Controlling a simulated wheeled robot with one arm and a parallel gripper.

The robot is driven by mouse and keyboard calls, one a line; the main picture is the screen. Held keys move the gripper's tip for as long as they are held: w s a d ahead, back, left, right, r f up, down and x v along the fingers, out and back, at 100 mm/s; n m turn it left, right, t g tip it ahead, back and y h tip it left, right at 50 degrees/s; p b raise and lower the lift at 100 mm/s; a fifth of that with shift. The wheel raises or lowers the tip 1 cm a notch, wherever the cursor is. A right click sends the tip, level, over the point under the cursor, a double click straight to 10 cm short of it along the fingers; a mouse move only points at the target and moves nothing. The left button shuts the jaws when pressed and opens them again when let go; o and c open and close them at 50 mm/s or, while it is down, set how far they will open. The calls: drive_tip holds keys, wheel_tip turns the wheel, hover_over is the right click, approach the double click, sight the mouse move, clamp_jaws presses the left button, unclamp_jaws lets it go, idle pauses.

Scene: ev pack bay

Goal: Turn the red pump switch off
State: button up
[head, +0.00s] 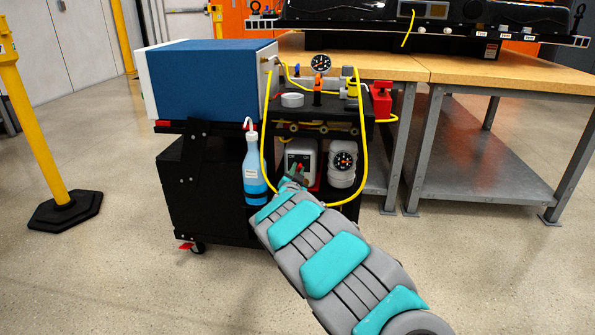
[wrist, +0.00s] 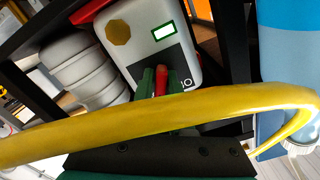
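The pump (head: 300,152) is a light grey unit on the lower shelf of the black cart; it fills the upper middle of the wrist view (wrist: 143,30). Its red pump switch (wrist: 161,79) sits on a dark panel beside white "I O" marks. My gripper (head: 296,172) reaches the pump's front. In the wrist view its green fingers stand close on both sides of the red switch, with no clear gap. A yellow hose (wrist: 120,130) crosses in front and hides the lower fingers and part of the panel. The switch's exact setting is hard to read.
The hose (head: 363,150) loops down the cart's front, around my arm's end. A blue box (head: 208,82) sits on top. A workbench (head: 480,75) stands right; the front floor is clear.

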clamp_jaws()
idle(0.3)
drive_tip(key=shift+r+n+p, duration=0.2)
drive_tip(key=shift+n+p, duration=0.8)
drive_tip(key=shift+p, duration=0.05)
drive_tip(key=n+p, duration=0.4)
drive_tip(key=n, duration=0.1)
drive_tip(key=n+p, duration=0.2)
drive_tip(key=n, duration=0.2)
drive_tip(key=shift+f+n+p, duration=0.1)
drive_tip(key=shift+n+p, duration=0.2)
drive_tip(key=shift+n, duration=0.1)
